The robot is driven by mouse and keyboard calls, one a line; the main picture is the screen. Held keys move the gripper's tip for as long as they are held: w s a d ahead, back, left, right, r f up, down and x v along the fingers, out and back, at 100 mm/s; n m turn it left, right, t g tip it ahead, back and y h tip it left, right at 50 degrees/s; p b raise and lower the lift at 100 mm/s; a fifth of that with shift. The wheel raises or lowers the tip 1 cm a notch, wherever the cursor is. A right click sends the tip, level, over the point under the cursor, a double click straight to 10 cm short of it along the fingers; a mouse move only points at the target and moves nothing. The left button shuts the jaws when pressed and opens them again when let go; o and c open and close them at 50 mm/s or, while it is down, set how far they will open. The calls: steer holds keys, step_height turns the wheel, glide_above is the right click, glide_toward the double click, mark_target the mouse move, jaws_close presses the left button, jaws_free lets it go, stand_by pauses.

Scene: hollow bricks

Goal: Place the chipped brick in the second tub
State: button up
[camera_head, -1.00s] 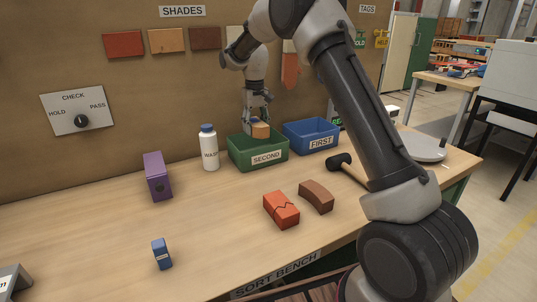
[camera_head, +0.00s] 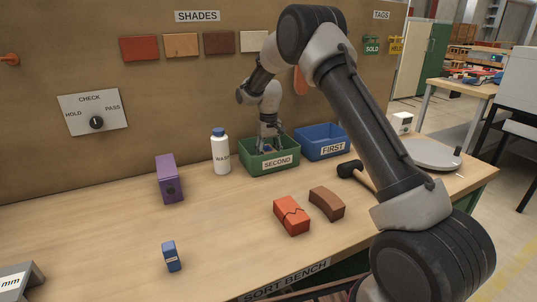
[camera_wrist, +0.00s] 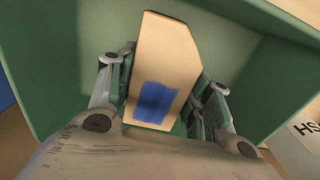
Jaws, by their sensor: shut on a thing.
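A tan brick (camera_wrist: 163,52) with one corner cut off and a blue patch on its face is between my gripper's fingers in the wrist view. My gripper (camera_head: 269,147) is shut on it and reaches down into the green tub (camera_head: 281,165) labelled SECOND. The green walls of the tub (camera_wrist: 62,70) surround the brick in the wrist view. In the head view the brick is mostly hidden by the tub's front wall and the fingers. I cannot tell whether the brick touches the tub floor.
A blue tub (camera_head: 327,151) labelled FIRST stands right of the green one, a white bottle (camera_head: 221,155) left of it. A red brick with a crack line (camera_head: 291,216), a brown curved brick (camera_head: 327,203), a purple block (camera_head: 170,180) and a mallet (camera_head: 352,170) lie around.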

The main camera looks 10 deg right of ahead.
mark_target(269, 150)
steer(key=shift+f, duration=0.1)
steer(key=o, duration=1.4)
step_height(269, 150, up, 12)
steer(key=r, duration=0.1)
steer(key=s+d+r+t, duration=0.1)
steer(key=s+d+r, duration=0.4)
steer(key=s+r, duration=0.35)
steer(key=s+d+r+m+t, duration=0.1)
steer(key=s+d+r, duration=0.15)
steer(key=s, duration=0.55)
steer(key=s+d+r, duration=0.2)
steer(key=s+r, duration=0.1)
steer(key=s, duration=0.5)
steer(key=s+d+r+m+t, duration=0.1)
steer(key=s+d+r, duration=0.1)
steer(key=s, duration=0.6)
steer(key=shift+t, duration=0.7)
steer(key=s+f, duration=0.1)
steer(key=s, duration=0.3)
steer(key=s+d+f, duration=0.1)
steer(key=s+f, duration=0.1)
steer(key=s, duration=0.2)
steer(key=s+d+f, duration=0.1)
steer(key=s+f, duration=0.1)
steer(key=s, duration=0.3)
steer(key=shift+d, duration=0.25)
